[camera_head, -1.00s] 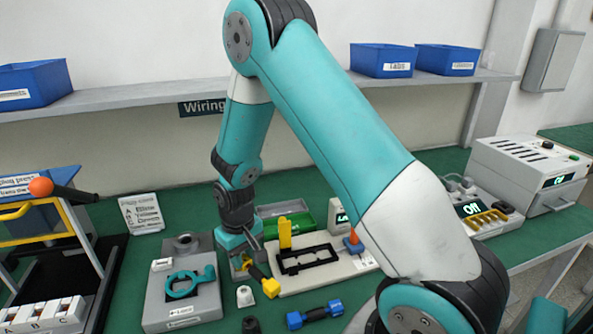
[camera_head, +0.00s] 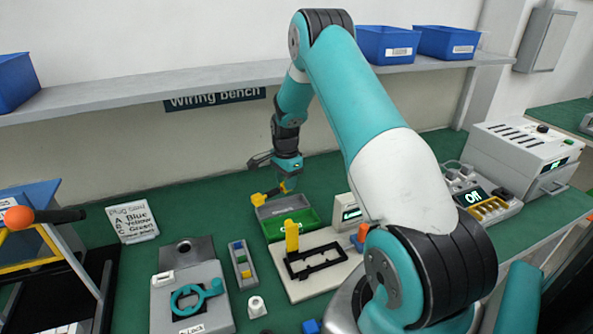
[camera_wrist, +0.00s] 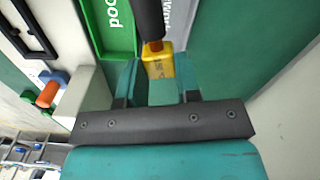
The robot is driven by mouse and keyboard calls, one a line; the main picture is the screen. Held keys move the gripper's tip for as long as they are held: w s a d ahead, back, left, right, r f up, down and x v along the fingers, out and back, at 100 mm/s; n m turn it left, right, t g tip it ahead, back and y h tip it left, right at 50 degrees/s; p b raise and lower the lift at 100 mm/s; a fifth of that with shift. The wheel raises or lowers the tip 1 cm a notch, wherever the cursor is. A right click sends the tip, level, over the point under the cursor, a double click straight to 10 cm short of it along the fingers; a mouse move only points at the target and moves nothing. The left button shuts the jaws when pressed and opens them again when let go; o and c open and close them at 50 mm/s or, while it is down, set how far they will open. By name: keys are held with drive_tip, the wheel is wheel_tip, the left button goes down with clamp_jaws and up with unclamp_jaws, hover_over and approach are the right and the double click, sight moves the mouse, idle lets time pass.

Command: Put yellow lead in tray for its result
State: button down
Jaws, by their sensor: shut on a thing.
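The yellow lead has yellow ends and a dark middle. One yellow end (camera_head: 259,198) shows in the head view and the other (camera_wrist: 158,66) sits between my fingers in the wrist view. My gripper (camera_head: 287,186) is shut on it, above the back of the sorting tray. The tray has a green section (camera_head: 291,224), lettered "Good" (camera_wrist: 113,30) in the wrist view, and a grey section (camera_wrist: 186,14) with partly hidden lettering that seems to read "Rework". The lead's dark middle lies over the grey section in the wrist view. A small display (camera_head: 350,214) is partly hidden by my arm.
A pale fixture (camera_head: 308,270) with a black frame and yellow post (camera_head: 291,236) stands before the tray. Left are a small grey rack (camera_head: 241,262) and a grey station with a teal clamp (camera_head: 192,298). A shelf (camera_head: 200,84) runs behind.

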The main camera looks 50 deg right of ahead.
drive_tip(key=shift+s+d+f+m+b, duration=0.1)
drive_tip(key=shift+d+f+m+b, duration=0.5)
drive_tip(key=shift+f, duration=0.3)
drive_tip(key=shift+s+d+f+m+b, duration=0.15)
drive_tip(key=shift+d+f+m+b, duration=0.3)
drive_tip(key=shift+d+f+b, duration=0.4)
drive_tip(key=shift+s+d+f+m+b, duration=0.1)
drive_tip(key=shift+d+f+m+b, duration=0.35)
drive_tip(key=shift+f, duration=0.55)
drive_tip(key=shift+d+f+b, duration=0.1)
drive_tip(key=shift+f+b, duration=0.95)
drive_tip(key=shift+f, duration=0.65)
drive_tip(key=c, duration=0.7)
unclamp_jaws()
drive_tip(key=shift+c, duration=0.2)
drive_tip(key=shift+r, duration=0.1)
